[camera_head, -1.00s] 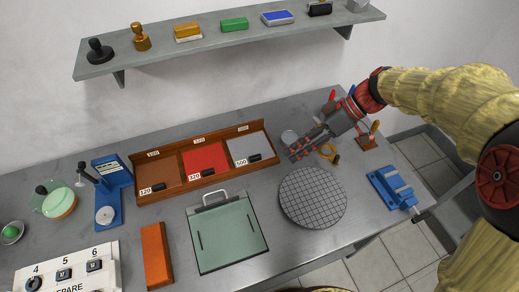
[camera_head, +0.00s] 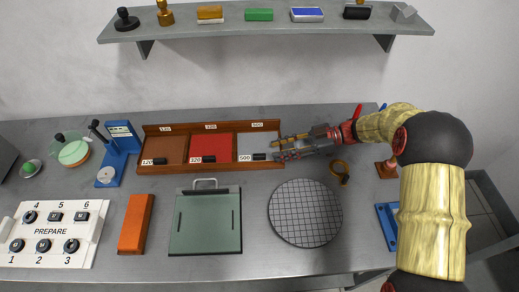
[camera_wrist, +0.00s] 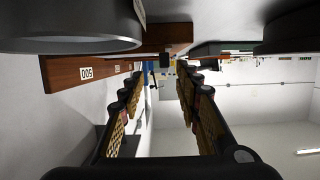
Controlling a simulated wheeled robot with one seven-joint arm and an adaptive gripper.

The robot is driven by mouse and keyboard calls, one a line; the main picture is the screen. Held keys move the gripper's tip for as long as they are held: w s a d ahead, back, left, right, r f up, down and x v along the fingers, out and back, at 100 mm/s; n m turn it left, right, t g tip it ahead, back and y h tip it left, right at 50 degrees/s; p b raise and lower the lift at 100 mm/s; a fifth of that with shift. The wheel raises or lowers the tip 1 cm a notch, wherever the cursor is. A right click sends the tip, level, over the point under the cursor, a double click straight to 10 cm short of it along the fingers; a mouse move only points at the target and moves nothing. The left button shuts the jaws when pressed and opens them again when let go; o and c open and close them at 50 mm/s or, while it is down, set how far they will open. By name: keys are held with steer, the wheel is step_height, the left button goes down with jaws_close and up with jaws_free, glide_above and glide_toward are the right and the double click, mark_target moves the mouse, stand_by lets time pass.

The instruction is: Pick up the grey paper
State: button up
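The grey paper (camera_head: 256,142) lies in the right compartment of the wooden tray (camera_head: 211,170), by the labels marked 500. A small black block (camera_head: 259,157) sits at the front of that compartment. My gripper (camera_head: 278,149) reaches in from the right, with its fingertips at the tray's right edge beside the grey paper. The fingers are spread and nothing shows between them. In the wrist view, my gripper (camera_wrist: 164,85) also shows two fingers apart, with the wooden tray (camera_wrist: 88,72) and a 500 label beyond. The grey paper cannot be made out clearly there.
Red (camera_head: 210,143) and brown sheets (camera_head: 165,147) fill the other compartments. A round gridded plate (camera_head: 305,212), a green board (camera_head: 205,225) and an orange block (camera_head: 136,223) lie in front. A brass ring (camera_head: 340,172) is near my wrist. A shelf (camera_head: 265,30) hangs above.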

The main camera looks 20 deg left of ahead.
mark_target(260, 155)
steer(key=x, duration=0.2)
steer(key=b+x, duration=0.1)
steer(key=x, duration=0.2)
steer(key=shift+s+d+r+b, duration=0.1)
steer(key=shift+s+b, duration=0.2)
steer(key=shift+s, duration=0.05)
steer(key=c, duration=0.7)
jaws_close()
